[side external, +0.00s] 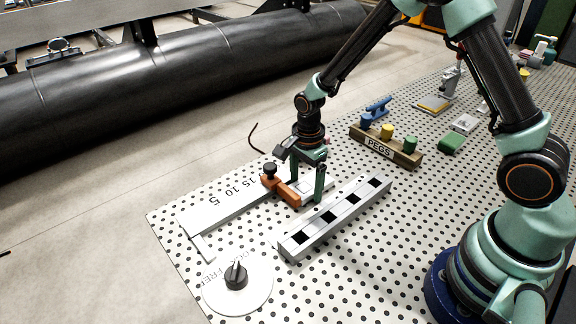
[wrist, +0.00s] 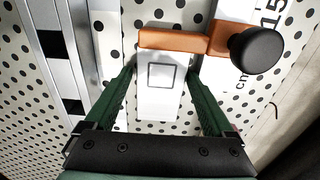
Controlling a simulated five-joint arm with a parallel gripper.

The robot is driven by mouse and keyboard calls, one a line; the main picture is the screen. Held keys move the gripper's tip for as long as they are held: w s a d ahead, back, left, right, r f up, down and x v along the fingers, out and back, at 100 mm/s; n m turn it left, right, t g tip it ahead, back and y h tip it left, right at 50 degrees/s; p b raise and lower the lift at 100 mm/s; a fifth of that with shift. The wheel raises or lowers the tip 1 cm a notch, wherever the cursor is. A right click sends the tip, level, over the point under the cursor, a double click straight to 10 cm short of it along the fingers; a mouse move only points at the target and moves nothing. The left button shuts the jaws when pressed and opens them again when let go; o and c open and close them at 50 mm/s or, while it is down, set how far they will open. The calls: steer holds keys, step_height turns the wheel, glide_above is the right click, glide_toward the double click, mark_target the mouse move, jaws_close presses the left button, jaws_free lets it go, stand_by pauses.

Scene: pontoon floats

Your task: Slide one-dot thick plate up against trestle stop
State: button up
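A white plate with a thin square outline (wrist: 160,76) lies between my fingers in the wrist view. I see no dot on it, so I cannot tell whether it is the one-dot plate. My gripper (wrist: 162,72) is open, with a finger on each side of the plate and narrow gaps seeming to show. In the side view my gripper (side external: 307,180) is low over the board. An orange block with a black knob (side external: 282,190) sits on the white ruler beside the fingers. Its orange bar (wrist: 172,39) lies across the plate's far end. I cannot tell whether they touch, or which part is the trestle stop.
A long bar with black squares (side external: 336,218) lies close to my gripper. The numbered ruler (side external: 225,209) runs to the left. A round dial (side external: 237,284) is at the front. A PEGS block (side external: 385,147) stands behind to the right. Perforated board shows between them.

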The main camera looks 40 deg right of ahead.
step_height(320, 180, up, 12)
stand_by(0.6)
steer(key=shift+r, duration=0.1)
step_height(320, 180, up, 8)
steer(key=r+n+t, duration=0.1)
steer(key=n+t, duration=0.2)
steer(key=n, duration=0.5)
glide_above(305, 186)
steer(key=s+d, duration=0.2)
steer(key=s, duration=0.3)
steer(key=s+d+r+n+t, duration=0.2)
steer(key=s+r+n, duration=0.1)
steer(key=s+n, duration=0.4)
steer(key=shift+d+r+n+t, duration=0.15)
steer(key=shift+r+n+t, duration=0.15)
steer(key=shift+n, duration=1.2)
steer(key=shift+s, duration=0.1)
